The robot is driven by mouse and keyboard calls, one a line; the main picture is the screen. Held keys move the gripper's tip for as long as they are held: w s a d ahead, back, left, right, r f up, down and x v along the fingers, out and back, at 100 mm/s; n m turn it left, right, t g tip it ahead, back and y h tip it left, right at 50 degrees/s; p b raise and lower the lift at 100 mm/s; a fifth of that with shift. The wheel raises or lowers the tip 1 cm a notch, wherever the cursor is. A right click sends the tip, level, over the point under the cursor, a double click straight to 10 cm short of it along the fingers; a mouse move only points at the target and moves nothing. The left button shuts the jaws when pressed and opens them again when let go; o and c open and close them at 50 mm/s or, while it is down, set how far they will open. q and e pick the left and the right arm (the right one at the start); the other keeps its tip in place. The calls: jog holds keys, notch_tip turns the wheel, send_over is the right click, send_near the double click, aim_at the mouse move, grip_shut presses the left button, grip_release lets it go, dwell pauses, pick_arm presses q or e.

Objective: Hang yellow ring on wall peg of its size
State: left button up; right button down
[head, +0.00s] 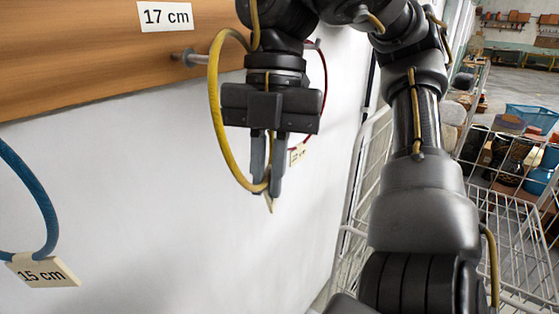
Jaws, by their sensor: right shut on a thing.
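The yellow ring (212,100) is held in my right gripper (267,180), whose two fingers point down and are shut on its lower part. The ring stands upright, and a small tag hangs below the fingers, its text unreadable. A metal wall peg (188,58) sticks out of the wooden board under the label "17 cm" (165,15). The ring's left side crosses the view at the peg's outer end. I cannot tell whether the ring is around the peg or only in front of it. My left gripper is not in view.
A blue ring (40,205) with a "15 cm" tag (42,272) hangs at left. A dark red ring (325,85) hangs behind my right gripper. The wooden board (80,50) spans the upper left wall. A white wire rack (500,230) stands at right.

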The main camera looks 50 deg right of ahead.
jog(key=w+f+p, duration=0.2)
jog(key=w, duration=0.4)
jog(key=shift+w, duration=0.25)
dwell(0.5)
jog(key=shift+d+f, duration=0.1)
jog(key=shift+f, duration=0.1)
dwell(0.4)
jog(key=c, duration=1.4)
grip_release()
jog(key=shift+r, duration=0.1)
